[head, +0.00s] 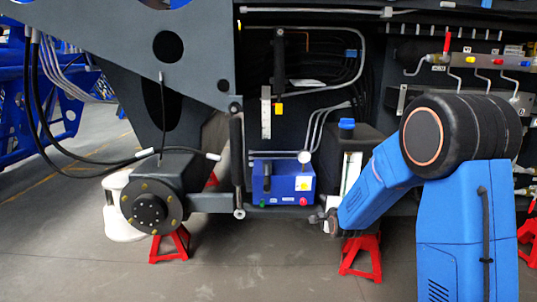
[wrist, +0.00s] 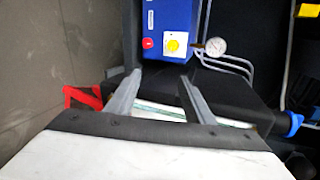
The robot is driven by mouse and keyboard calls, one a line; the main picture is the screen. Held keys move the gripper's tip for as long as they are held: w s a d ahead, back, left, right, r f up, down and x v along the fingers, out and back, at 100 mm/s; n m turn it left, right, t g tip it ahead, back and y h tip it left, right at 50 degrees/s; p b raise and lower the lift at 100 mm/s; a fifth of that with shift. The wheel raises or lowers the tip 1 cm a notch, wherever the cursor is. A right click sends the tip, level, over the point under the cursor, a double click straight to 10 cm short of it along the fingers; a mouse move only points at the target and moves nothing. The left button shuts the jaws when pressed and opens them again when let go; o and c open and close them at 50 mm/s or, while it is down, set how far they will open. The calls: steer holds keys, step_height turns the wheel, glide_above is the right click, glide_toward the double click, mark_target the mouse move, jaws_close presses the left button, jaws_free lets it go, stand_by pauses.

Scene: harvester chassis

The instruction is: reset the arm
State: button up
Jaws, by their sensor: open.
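My blue arm (head: 375,185) stands at the right of the head view, bent at a black joint and reaching down to the left. My gripper (head: 328,222) is at its lower end, small and partly hidden, just right of and below the blue box. In the wrist view my gripper (wrist: 160,77) shows two grey fingers spread apart, with nothing held between them. Behind the gap lies a white, green-edged strip (wrist: 160,110) on the black tank (wrist: 235,95).
The blue box (head: 284,183) with coloured knobs sits on the chassis ledge; a gauge (wrist: 215,46) is beside it. The black tank has a blue cap (head: 347,124). Red stands (head: 362,257) support the chassis. The grey floor (head: 255,265) at front left is clear.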

steer(key=s+d+r+n+g, duration=0.1)
steer(key=s+r+n+g, duration=0.2)
steer(key=s, duration=0.5)
steer(key=s+d+r+n, duration=0.2)
steer(key=s+r+n, duration=0.2)
steer(key=s, duration=0.5)
steer(key=s+d+r+n+g, duration=0.1)
steer(key=s+r+n+g, duration=0.2)
steer(key=s, duration=0.5)
steer(key=s+d+n+g, duration=0.2)
steer(key=s+n, duration=0.6)
steer(key=s, duration=2.1)
steer(key=shift+s+d+n+g+h, duration=0.2)
steer(key=shift+s+n+g+h, duration=0.15)
steer(key=shift+g, duration=0.25)
